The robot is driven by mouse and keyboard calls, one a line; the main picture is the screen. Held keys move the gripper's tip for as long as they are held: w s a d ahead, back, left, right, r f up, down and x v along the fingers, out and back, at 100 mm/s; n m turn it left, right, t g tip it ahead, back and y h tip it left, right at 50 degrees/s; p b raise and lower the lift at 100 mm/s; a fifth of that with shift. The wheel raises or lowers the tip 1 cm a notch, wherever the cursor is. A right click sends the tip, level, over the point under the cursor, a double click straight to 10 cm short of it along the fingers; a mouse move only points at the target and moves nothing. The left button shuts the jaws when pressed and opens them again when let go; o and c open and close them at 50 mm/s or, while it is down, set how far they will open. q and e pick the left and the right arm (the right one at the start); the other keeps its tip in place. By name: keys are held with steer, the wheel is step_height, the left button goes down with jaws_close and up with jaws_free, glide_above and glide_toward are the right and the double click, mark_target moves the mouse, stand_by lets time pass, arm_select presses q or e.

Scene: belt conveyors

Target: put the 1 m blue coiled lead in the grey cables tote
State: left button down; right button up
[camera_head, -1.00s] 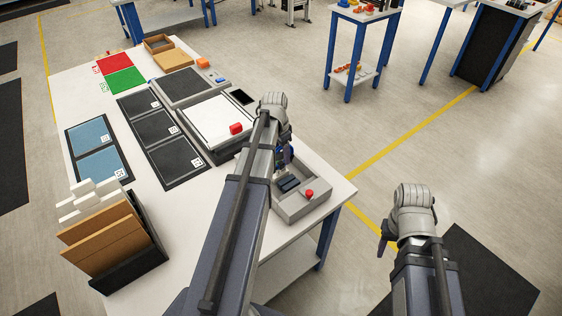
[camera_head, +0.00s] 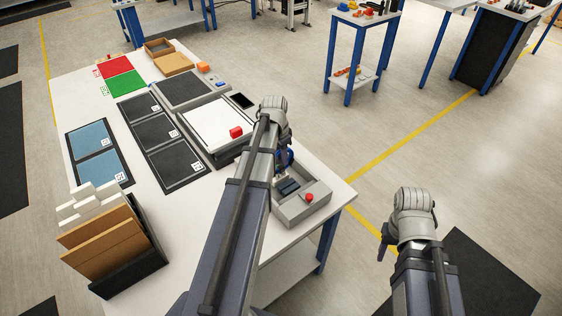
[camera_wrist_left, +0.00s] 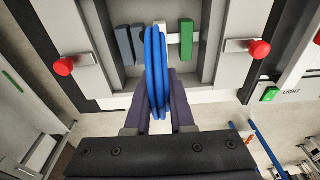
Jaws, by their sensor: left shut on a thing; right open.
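The blue coiled lead (camera_wrist_left: 157,72) is upright between the fingers of my left gripper (camera_wrist_left: 160,100), which is shut on it. In the head view the left gripper (camera_head: 284,168) is over the grey open box (camera_head: 312,211) at the table's right edge, with a bit of blue showing beside my arm. The wrist view shows the coil over the box's interior; whether it touches anything there I cannot tell. My right gripper (camera_head: 386,240) is open, off to the right of the table. I cannot identify a cables tote by any label.
A white-topped unit (camera_head: 217,127), black mats (camera_head: 155,128) and a file rack (camera_head: 135,275) stand on the table.

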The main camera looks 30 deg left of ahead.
arm_select(q)
step_height(320, 180, up, 10)
steer(key=p, duration=1)
step_height(320, 180, down, 6)
steer(key=b, duration=0.6)
steer(key=shift+r, duration=0.2)
